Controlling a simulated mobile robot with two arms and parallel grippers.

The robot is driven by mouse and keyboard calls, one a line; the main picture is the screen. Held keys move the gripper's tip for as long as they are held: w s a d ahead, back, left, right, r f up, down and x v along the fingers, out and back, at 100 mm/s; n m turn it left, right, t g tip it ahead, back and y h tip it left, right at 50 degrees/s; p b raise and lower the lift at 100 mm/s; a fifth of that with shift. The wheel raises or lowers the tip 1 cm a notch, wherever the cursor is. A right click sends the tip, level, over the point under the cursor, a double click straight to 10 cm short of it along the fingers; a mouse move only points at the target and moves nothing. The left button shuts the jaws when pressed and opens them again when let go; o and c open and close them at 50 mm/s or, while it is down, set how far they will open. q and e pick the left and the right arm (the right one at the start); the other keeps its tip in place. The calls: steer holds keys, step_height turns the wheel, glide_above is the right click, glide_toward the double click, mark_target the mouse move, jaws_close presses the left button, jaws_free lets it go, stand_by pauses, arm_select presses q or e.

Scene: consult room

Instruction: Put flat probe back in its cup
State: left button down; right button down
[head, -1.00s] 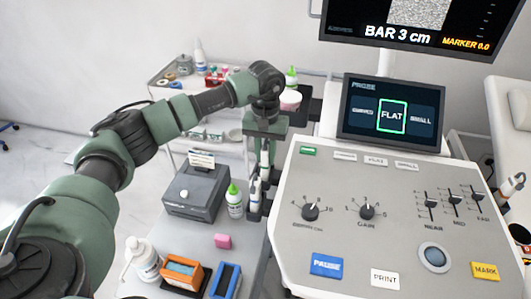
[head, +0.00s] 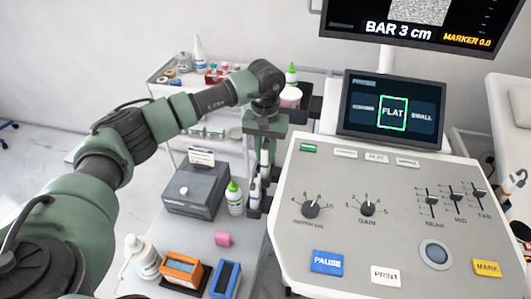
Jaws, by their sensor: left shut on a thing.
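My left gripper (head: 265,152) reaches down at the left edge of the ultrasound console (head: 370,245). It is shut on a pale, slim probe (head: 265,158), which shows only in part between the dark fingers. Below it, dark cups (head: 254,206) line the console's left side, and another pale probe part (head: 255,188) shows there. I cannot tell whether the held probe's lower end is inside a cup. The console's touch screen (head: 392,113) has FLAT outlined in green. My right gripper is not in view.
A trolley with supplies is behind my arm.

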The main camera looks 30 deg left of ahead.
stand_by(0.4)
arm_select(q)
steer(key=c, duration=1.2)
jaws_free()
steer(key=shift+o, duration=0.2)
